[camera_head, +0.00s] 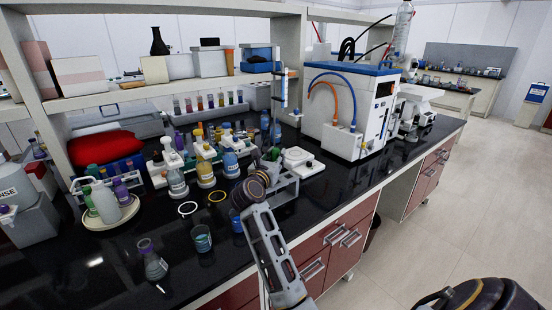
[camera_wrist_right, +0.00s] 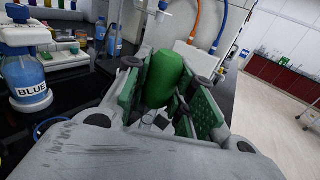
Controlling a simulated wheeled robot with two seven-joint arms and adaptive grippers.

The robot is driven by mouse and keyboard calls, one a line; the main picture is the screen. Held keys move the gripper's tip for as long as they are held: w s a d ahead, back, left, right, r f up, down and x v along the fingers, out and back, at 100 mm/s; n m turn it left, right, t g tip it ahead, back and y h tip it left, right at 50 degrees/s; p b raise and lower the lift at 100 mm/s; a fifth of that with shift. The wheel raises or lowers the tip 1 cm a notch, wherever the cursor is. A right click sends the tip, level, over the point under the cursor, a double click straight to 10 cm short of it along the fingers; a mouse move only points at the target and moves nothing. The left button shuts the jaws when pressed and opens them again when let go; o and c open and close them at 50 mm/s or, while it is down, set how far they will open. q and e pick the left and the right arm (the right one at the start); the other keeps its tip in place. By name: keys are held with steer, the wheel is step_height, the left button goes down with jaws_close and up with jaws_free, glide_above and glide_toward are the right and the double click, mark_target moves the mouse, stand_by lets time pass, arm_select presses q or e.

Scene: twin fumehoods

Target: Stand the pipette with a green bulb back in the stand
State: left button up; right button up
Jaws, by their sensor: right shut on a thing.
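My right gripper (camera_head: 262,174) is above the black bench top, its arm reaching in from the front edge. In the right wrist view, the gripper's green-padded fingers (camera_wrist_right: 167,82) are closed around a green bulb (camera_wrist_right: 164,72). The bulb also shows as a small green patch just beyond the gripper in the head view (camera_head: 274,153). The pipette's stem is mostly hidden by the gripper. A low grey rack (camera_head: 287,186) stands right beside the gripper; I cannot tell for certain that it is the pipette stand. My left gripper is out of view.
A blue-labelled bottle (camera_wrist_right: 26,80) stands left of the gripper, among several others on the bench. A white instrument (camera_head: 350,110) with blue and orange hoses stands behind right. A beaker (camera_head: 201,238) and a flask (camera_head: 151,260) stand near the front edge.

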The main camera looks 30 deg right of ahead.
steer(key=o, duration=0.8)
steer(key=shift+s+a, duration=0.1)
steer(key=shift+v, duration=4.05)
steer(key=shift+f, duration=0.15)
steer(key=shift+r+x, duration=0.1)
steer(key=shift+x, duration=1.55)
steer(key=shift+r+x, duration=0.15)
steer(key=shift+x, duration=2.35)
